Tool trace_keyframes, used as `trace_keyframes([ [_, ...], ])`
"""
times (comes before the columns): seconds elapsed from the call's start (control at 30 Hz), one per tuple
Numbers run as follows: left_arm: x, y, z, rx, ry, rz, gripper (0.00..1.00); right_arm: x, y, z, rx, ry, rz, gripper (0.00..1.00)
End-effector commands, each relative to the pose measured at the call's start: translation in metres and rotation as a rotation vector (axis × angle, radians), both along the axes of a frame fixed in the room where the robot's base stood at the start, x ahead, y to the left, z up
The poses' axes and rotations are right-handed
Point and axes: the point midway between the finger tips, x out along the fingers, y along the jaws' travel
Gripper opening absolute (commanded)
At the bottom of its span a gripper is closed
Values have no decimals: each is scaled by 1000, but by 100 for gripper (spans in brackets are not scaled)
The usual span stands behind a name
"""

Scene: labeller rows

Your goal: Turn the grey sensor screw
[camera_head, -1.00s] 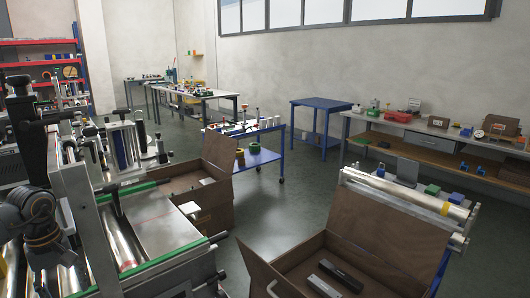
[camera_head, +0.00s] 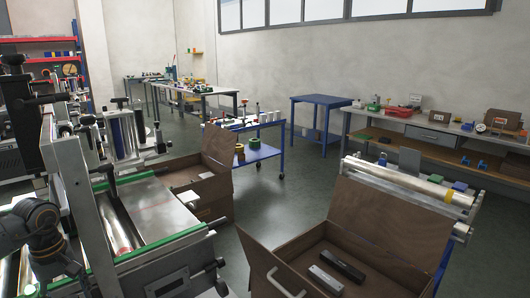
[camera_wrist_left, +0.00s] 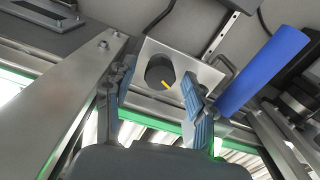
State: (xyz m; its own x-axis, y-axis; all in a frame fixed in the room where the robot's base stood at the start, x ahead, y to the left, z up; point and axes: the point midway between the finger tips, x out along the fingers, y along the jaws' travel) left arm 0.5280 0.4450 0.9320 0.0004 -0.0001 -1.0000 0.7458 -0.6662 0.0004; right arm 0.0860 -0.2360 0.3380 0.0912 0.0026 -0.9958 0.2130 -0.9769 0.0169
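The grey sensor screw appears to be the dark round knob with a yellow mark (camera_wrist_left: 160,69) in the left wrist view. It sits on a silver metal block (camera_wrist_left: 202,71). My left gripper (camera_wrist_left: 149,82) is open, with one finger left of the knob and one right of it. The fingers look apart from the knob, though depth is hard to judge. In the head view, part of my left arm shows at the lower left beside the labelling machine (camera_head: 160,205). I cannot make out its fingertips or the knob there. My right gripper is in neither view.
A blue roller (camera_wrist_left: 263,72) stands close to the right finger. A metal beam (camera_wrist_left: 75,100) runs along the left. An open brown case (camera_head: 385,235) with a black and a grey block is at the lower right. Bare floor (camera_head: 290,205) lies beyond it.

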Motion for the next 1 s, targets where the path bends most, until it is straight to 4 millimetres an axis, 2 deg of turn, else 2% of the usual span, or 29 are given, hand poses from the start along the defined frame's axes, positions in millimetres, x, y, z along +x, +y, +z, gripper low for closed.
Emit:
trace_keyframes([
  [0.03,0,0,0,0,0,0,47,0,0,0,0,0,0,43],
  [0.27,0,0,0,0,0,0,0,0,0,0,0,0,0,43],
  [0.43,0,0,0,0,1,-52,0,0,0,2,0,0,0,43],
  [0.7,0,0,0,0,1,-357,0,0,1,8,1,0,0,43],
  [1.0,0,0,-1,0,1,-395,0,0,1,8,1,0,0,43],
])
